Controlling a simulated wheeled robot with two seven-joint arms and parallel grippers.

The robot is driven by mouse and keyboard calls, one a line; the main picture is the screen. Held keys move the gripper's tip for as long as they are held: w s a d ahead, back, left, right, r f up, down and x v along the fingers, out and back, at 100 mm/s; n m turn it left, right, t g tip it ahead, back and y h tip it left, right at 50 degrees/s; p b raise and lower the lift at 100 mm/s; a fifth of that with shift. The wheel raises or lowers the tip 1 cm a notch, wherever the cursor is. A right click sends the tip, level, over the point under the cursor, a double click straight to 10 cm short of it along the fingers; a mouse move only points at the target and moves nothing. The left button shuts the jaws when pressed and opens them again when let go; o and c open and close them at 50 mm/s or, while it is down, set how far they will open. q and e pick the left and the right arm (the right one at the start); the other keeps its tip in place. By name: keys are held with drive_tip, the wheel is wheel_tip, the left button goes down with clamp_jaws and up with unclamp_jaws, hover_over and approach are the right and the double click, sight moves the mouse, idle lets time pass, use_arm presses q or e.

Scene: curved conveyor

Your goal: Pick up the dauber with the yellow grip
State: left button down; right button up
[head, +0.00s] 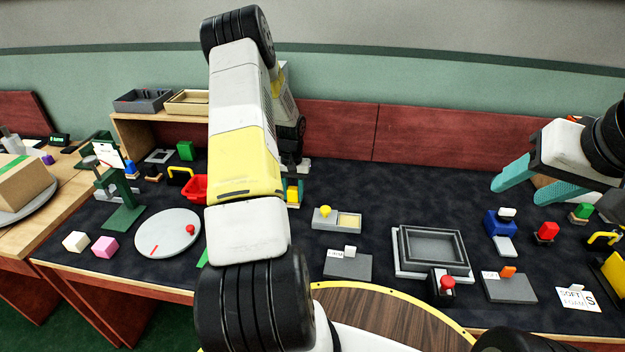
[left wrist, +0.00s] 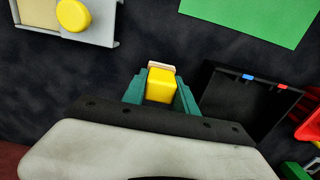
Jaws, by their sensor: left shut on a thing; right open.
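The dauber's yellow grip (left wrist: 161,86) sits between the two teal fingers of my left gripper (left wrist: 160,93) in the left wrist view. A pale strip shows at its far end. My left gripper is shut on it; in the head view my left arm partly hides the gripper, and the yellow grip (head: 293,195) shows just right of the arm. I cannot tell whether the dauber is clear of the table. My right gripper (head: 530,187) is open at the far right, its teal fingers spread, with a tan thing behind them.
A grey tray with a yellow knob (head: 325,211) stands right of the left gripper. A dark framed tray (head: 432,231) stands at centre right. The dark table behind it is largely clear.

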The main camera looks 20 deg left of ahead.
sight(294, 189)
use_arm(q)
drive_tip(key=r, duration=0.3)
drive_tip(key=shift+s+d, duration=0.2)
drive_tip(key=shift+d, duration=0.1)
drive_tip(key=s+d+r, duration=0.1)
drive_tip(key=s+d, duration=0.8)
drive_tip(key=d, duration=0.3)
drive_tip(key=shift+d, duration=0.25)
drive_tip(key=shift+r, duration=0.1)
idle(0.7)
